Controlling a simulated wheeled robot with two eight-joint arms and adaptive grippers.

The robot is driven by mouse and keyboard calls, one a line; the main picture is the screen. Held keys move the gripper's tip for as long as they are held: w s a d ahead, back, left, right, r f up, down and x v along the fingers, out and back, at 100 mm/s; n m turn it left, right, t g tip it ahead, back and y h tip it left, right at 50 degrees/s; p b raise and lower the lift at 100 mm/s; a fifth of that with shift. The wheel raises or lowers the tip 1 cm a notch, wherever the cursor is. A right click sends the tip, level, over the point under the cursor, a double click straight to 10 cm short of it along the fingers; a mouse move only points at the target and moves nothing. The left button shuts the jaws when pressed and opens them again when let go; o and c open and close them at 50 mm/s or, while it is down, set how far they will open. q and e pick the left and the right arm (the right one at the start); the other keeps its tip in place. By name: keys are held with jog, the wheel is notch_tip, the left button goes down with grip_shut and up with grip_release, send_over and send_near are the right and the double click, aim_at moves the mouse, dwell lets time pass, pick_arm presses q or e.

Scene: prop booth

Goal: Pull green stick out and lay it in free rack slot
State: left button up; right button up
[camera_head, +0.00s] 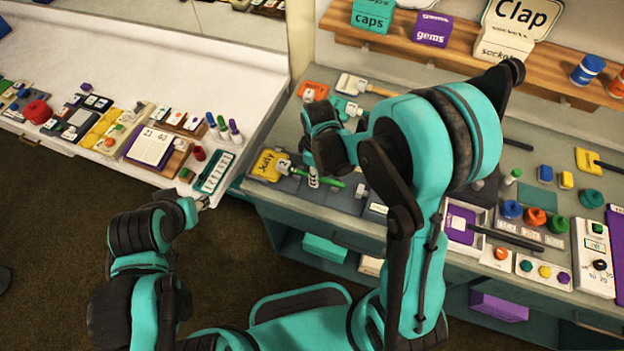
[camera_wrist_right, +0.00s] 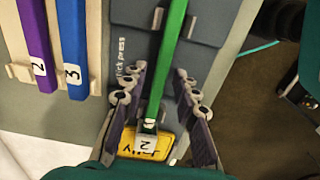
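The green stick (camera_wrist_right: 172,45) lies along a dark grey block marked "tick press" (camera_wrist_right: 133,25), with a white tag "2" at its near end by a yellow label (camera_wrist_right: 165,147). In the head view the green stick (camera_head: 330,183) is partly covered by my arm. My right gripper (camera_wrist_right: 161,70) is open, its fingers on either side of the stick. A pale rack (camera_wrist_right: 20,72) holds a purple stick (camera_wrist_right: 32,35) and a blue stick (camera_wrist_right: 73,35) at left in the wrist view. I cannot make out a free slot. My left gripper (camera_head: 203,203) is near the left table's edge, fingers unclear.
The right bench carries colored knobs (camera_head: 535,217), a purple pad (camera_head: 460,222) and a white dial box (camera_head: 593,255). A wooden shelf (camera_head: 455,65) with signs runs behind it. Markers (camera_head: 222,128) and small props crowd the left table's front; its back is clear.

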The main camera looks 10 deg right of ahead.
aim_at(326, 179)
grip_shut()
jog(key=shift+s+d, duration=0.1)
jog(key=shift+d, duration=0.05)
jog(key=shift+s+d, duration=0.65)
jog(key=shift+d, duration=0.3)
jog(key=shift+r, duration=0.15)
jog(key=shift+r+p, duration=2.55)
jog(key=shift+r, duration=0.85)
